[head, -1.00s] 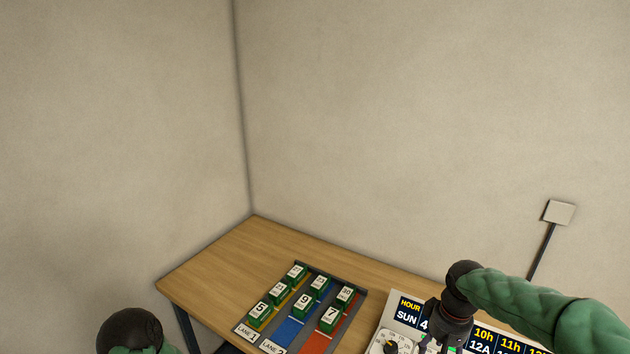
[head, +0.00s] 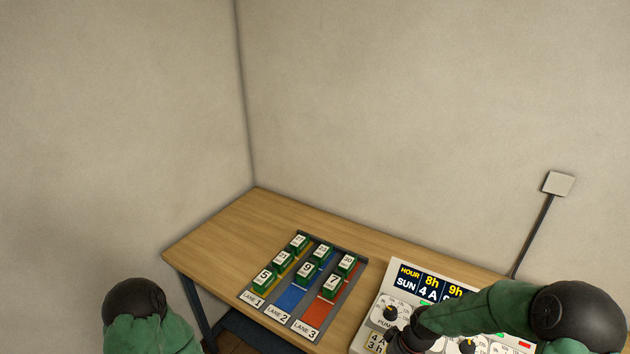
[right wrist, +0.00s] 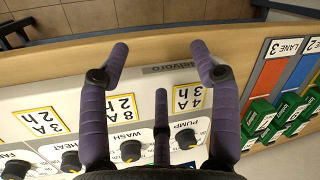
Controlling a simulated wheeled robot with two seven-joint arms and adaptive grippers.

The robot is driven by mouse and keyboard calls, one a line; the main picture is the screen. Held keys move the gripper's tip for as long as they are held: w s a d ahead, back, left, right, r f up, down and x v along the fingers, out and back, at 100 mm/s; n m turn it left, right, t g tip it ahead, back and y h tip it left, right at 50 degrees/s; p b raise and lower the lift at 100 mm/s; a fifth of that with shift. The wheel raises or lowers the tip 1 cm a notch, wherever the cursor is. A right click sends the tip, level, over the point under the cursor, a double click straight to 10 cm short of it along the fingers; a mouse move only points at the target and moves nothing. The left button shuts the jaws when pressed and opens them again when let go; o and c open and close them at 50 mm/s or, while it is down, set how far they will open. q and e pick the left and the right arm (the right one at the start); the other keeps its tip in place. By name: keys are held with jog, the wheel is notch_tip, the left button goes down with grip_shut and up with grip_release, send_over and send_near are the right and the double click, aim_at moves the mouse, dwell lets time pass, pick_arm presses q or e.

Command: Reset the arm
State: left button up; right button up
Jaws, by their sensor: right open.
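My right arm (head: 490,308) reaches in from the right over a white control panel (head: 372,312). My right gripper (right wrist: 159,60) has its purple fingers spread wide, with nothing between the tips. In the right wrist view it hangs over the panel's front edge, near the PUMP dial (right wrist: 187,138) and the WASH dial (right wrist: 131,150). In the head view the gripper is mostly hidden at the bottom, near the PUMP dial (head: 390,312). My left arm (head: 140,315) shows only as a dark joint and green sleeve at bottom left; its gripper is out of view.
A wooden desk (head: 220,240) stands in the room corner. A lane tray (head: 357,275) with several green numbered blocks sits left of the panel. The panel's hour display (head: 433,287) is partly covered by my arm. A wall box (head: 557,184) has a cable. The desk's left end is clear.

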jog(key=s+a+f+m+y, duration=0.15)
jog(key=s+a+f, duration=0.25)
jog(key=s+f, duration=0.4)
jog(key=s+a+f+m, duration=0.2)
jog(key=s+a+f, duration=0.2)
jog(key=s+f, duration=0.4)
notch_tip(320, 180, down, 9)
jog(key=w+a+n+b, duration=0.1)
jog(key=b, duration=1)
jog(key=shift+a+r, duration=0.15)
jog(key=shift+a, duration=0.1)
